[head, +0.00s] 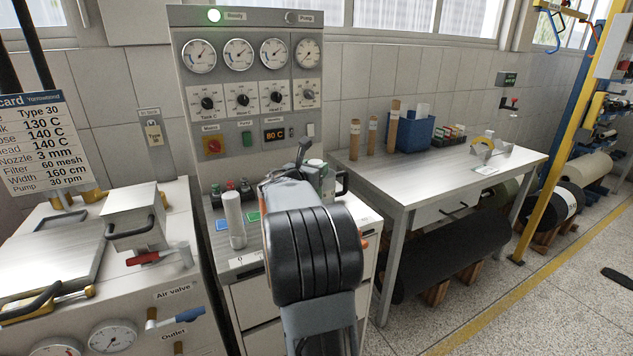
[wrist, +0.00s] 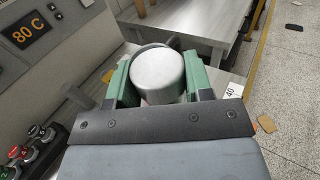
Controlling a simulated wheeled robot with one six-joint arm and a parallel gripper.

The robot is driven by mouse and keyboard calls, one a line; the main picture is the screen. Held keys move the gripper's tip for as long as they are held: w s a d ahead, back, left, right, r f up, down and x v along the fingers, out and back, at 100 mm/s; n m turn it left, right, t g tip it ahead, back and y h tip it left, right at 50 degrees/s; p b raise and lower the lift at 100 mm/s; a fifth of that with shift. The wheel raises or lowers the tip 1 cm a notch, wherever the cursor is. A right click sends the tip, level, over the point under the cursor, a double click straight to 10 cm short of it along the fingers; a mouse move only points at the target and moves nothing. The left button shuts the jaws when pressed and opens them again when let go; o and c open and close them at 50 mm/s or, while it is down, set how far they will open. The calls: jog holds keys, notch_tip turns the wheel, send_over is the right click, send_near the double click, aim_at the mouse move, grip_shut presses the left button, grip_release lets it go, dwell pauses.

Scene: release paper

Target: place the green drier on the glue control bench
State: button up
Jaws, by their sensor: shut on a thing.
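My gripper (wrist: 160,95) is shut on a cylinder with a pale grey round top (wrist: 158,72), held between its green-sided fingers in the wrist view. Whether the cylinder is the green drier I cannot tell, as its side is mostly hidden. In the head view my black arm covers most of it, and a bit of green and grey (head: 316,166) shows above the cabinet top. Whether it touches that top is unclear. The light metal table (head: 440,172) at right may be the glue control bench; no label confirms this.
A second pale cylinder (head: 233,215) stands on the cabinet, near blue and green squares. A dial panel (head: 245,75) rises behind. The table carries cardboard tubes (head: 392,125), a blue box (head: 415,133) and a tape dispenser (head: 483,147). Its front middle is clear.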

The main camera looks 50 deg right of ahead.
jog(key=shift+d+f+b, duration=0.2)
jog(key=shift+d+f, duration=0.05)
jog(key=shift+f, duration=0.75)
jog(key=shift+d+f+b, duration=0.15)
jog(key=shift+d+f, duration=0.05)
jog(key=shift+f, duration=0.85)
jog(key=o, duration=1.1)
jog(key=shift+c, duration=0.2)
